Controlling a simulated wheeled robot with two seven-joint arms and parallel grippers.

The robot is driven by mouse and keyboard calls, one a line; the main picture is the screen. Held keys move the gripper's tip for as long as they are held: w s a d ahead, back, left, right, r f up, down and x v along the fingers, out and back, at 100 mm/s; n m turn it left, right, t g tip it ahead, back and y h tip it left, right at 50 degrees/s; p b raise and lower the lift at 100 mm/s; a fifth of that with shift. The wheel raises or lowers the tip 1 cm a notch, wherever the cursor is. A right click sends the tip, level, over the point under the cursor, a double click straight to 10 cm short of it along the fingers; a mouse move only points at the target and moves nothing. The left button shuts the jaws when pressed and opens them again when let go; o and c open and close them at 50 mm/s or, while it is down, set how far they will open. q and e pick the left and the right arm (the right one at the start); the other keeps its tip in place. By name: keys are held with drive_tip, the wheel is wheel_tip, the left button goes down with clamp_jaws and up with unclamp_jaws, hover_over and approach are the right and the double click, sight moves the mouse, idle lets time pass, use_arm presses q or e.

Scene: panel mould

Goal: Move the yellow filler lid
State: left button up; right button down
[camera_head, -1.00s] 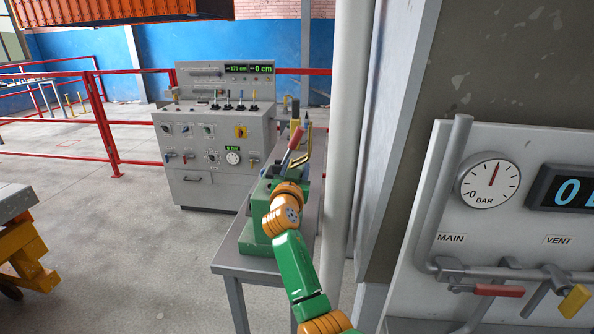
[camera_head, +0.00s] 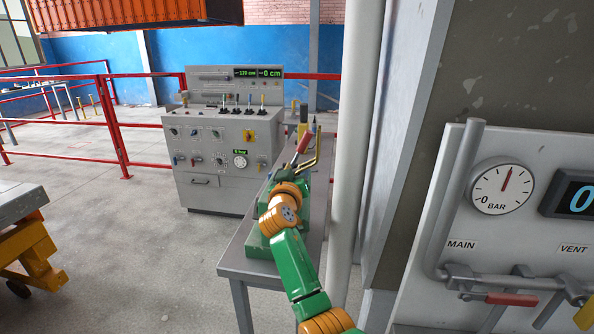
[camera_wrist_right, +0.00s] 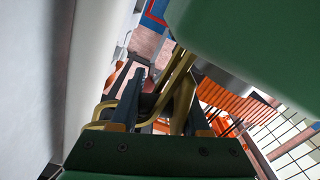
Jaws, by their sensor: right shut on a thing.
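My right gripper (camera_head: 287,174) reaches over the green machine on the bench, its fingers mostly hidden by my wrist in the head view. In the right wrist view my right gripper (camera_wrist_right: 163,98) has dark fingers on both sides of a yellow curved part (camera_wrist_right: 181,88), which I take to be the yellow filler lid, and is shut on it. The lid's full outline is hidden. My left gripper is not in view.
The grey bench (camera_head: 238,262) carries the green machine (camera_head: 257,240). A pale post (camera_head: 350,150) stands close on the right, before a gauge panel (camera_head: 450,215). A grey control console (camera_head: 220,160) stands behind left. Open floor lies left of the bench.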

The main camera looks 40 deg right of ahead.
idle(0.3)
drive_tip(key=c, duration=0.6)
unclamp_jaws()
drive_tip(key=shift+d, duration=0.1)
drive_tip(key=shift+o, duration=0.4)
drive_tip(key=shift+s+d, duration=0.1)
drive_tip(key=shift+s, duration=0.1)
drive_tip(key=shift+s+a, duration=0.15)
drive_tip(key=shift+a, duration=0.25)
drive_tip(key=b+v, duration=0.2)
drive_tip(key=v, duration=0.3)
drive_tip(key=shift+s+a, duration=0.25)
drive_tip(key=shift+s, duration=0.05)
drive_tip(key=shift+s+a, duration=0.2)
